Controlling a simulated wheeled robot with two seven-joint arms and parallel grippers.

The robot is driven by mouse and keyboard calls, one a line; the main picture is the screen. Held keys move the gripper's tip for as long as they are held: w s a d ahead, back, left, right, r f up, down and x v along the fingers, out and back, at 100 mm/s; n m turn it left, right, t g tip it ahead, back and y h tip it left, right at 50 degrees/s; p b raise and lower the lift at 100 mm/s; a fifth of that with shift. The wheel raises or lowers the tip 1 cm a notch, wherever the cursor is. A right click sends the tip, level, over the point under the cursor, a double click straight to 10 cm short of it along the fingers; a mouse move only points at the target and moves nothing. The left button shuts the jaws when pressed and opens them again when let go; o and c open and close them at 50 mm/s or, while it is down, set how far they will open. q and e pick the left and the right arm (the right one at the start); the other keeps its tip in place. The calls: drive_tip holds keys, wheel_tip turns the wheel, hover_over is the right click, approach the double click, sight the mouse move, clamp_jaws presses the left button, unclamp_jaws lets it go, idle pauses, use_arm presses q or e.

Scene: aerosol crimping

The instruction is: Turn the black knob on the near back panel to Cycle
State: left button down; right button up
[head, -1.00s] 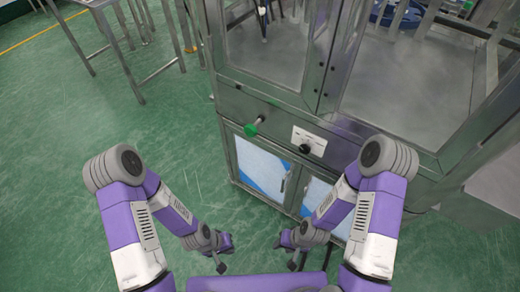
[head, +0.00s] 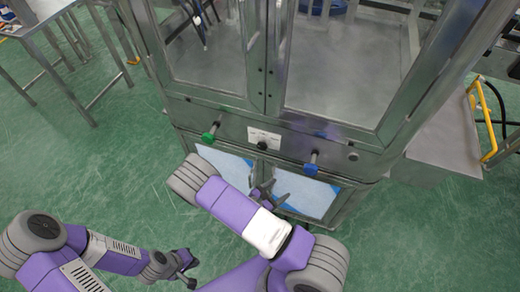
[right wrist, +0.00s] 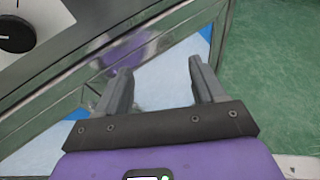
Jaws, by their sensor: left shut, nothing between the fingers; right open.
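The black knob (head: 262,145) sits on a white label plate (head: 263,135) on the machine's grey metal panel. In the right wrist view the knob (right wrist: 15,33) shows at the upper left, partly cut off by the frame edge; its pointer setting cannot be read. My right gripper (head: 268,191) is open and empty, below the knob and apart from it, in front of the lower doors. Its two fingers (right wrist: 158,85) point at the machine in the right wrist view. My left gripper (head: 190,277) is shut and empty, low over the floor at the lower left.
A green knob (head: 208,136) juts out left of the black knob, and a blue one (head: 311,163) juts out to the right. A small black part (head: 352,156) is further right. A metal table (head: 45,25) stands at the upper left. Green floor is clear at left.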

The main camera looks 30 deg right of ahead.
sight(261, 148)
drive_tip(key=w+a+r+n+t, duration=0.4)
drive_tip(key=w+r+n+t, duration=0.2)
drive_tip(key=w+t, duration=0.35)
drive_tip(key=shift+g, duration=0.45)
drive_tip(key=x, duration=0.7)
drive_tip(key=shift+w+a+r, duration=0.1)
drive_tip(key=shift+w+a, duration=0.05)
drive_tip(key=shift+w, duration=0.25)
drive_tip(key=c, duration=1.1)
drive_tip(key=shift+o, duration=0.2)
